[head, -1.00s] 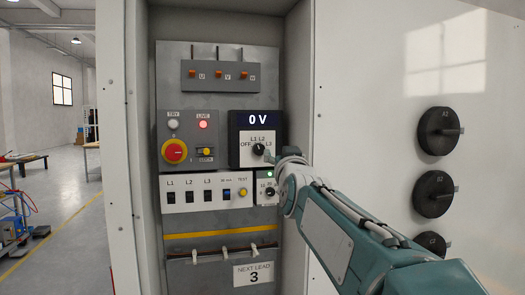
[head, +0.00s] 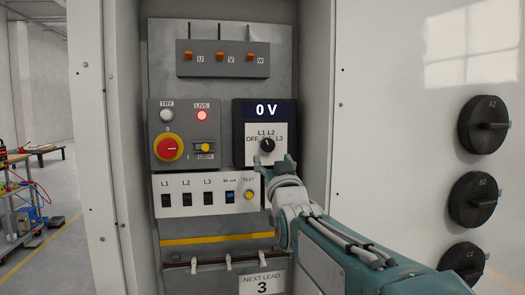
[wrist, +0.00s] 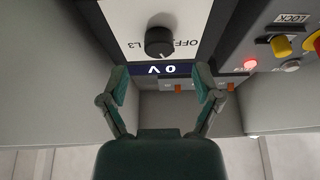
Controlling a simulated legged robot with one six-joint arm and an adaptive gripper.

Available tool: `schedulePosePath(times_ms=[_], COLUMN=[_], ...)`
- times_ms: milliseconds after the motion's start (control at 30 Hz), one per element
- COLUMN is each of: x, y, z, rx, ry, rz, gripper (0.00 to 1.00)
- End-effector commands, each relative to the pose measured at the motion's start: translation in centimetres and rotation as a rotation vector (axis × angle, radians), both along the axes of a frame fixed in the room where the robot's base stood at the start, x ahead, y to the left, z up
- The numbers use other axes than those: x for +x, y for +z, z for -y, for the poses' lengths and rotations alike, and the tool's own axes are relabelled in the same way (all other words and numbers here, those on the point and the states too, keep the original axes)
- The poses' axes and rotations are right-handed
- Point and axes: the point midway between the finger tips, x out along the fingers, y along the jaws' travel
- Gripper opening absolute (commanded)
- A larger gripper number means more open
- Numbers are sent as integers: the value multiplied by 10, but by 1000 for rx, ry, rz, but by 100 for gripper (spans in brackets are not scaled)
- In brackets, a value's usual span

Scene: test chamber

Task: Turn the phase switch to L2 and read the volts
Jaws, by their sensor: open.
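The phase switch (head: 267,145) is a round black knob on a white plate marked OFF, L1, L2 and L3. In the wrist view the knob (wrist: 159,42) appears upside down, with OFF and L3 beside it; I cannot tell surely which mark it points to. The volt display (head: 266,110) above it reads 0 V. It also shows inverted in the wrist view (wrist: 163,69). My gripper (head: 274,163) is just below the knob in the head view. In the wrist view my gripper (wrist: 161,82) has its fingers spread, apart from the knob, with nothing between them.
A red rotary switch (head: 169,148), a lit red LIVE lamp (head: 202,115) and a yellow LOCK knob (head: 205,147) are at left. A breaker row (head: 207,194) lies below. Cabinet side walls flank the panel. Black round sockets (head: 484,125) stand out at right.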

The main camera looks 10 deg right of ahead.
Motion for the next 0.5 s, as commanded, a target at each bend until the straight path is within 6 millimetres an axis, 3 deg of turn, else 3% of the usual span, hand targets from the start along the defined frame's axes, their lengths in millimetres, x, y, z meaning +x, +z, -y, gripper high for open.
schedulePosePath(times_ms=[200,500], x=[30,41], y=[11,17], z=[-2,-2], rx=[-2,-1], ry=[0,1], rz=[0,0], gripper=[81,81])
